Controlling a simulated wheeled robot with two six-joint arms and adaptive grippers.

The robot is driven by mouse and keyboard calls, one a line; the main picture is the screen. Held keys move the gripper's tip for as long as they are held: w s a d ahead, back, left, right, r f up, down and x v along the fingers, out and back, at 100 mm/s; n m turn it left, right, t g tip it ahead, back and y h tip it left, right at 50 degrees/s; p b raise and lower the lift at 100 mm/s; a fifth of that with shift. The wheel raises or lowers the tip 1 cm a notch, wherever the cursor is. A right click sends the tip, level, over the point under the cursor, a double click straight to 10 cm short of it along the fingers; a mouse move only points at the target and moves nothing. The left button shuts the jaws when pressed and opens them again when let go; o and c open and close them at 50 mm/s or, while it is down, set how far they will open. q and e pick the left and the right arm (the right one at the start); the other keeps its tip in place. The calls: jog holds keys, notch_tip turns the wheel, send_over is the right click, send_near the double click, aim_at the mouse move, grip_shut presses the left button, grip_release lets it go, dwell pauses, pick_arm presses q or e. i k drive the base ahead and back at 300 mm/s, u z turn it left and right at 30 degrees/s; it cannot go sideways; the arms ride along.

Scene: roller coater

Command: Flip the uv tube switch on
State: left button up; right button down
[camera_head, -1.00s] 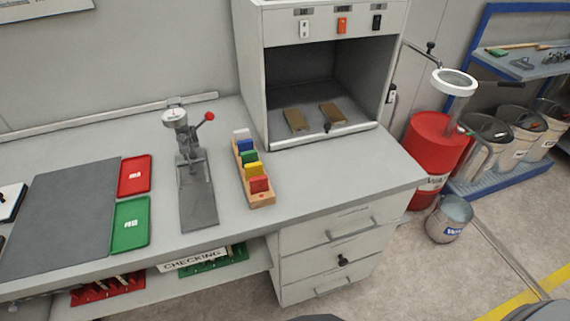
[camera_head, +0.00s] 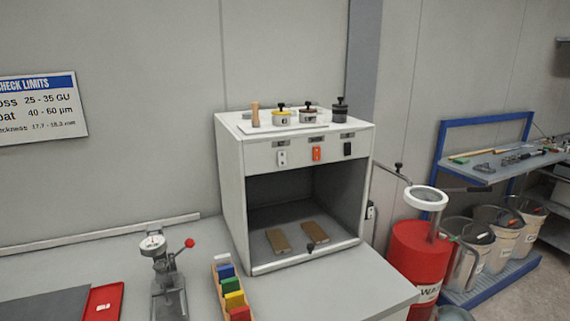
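A light grey cabinet (camera_head: 232,195) with an open dark front stands on the bench. Its upper front panel carries three rocker switches in a row, each under a small dark label too small to read: a white switch (camera_head: 282,158), an orange switch (camera_head: 316,154) and a black switch (camera_head: 347,149). I cannot tell which label names the uv tube, nor the on or off position of any switch. Two brown blocks (camera_head: 279,241) lie on the cabinet floor. Neither of my grippers shows in the head view.
Pots and weights stand on a white tray (camera_head: 262,130) atop the cabinet. A gauge stand (camera_head: 154,247) and a rack of coloured cards (camera_head: 231,284) are on the bench to the left. A red drum (camera_head: 418,253) stands right of the bench. The bench before the cabinet is clear.

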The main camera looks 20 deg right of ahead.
aim_at(347, 145)
jog(key=k, duration=0.5)
jog(key=z, duration=1.2)
jog(key=i, duration=0.65)
jog(key=u, duration=1.3)
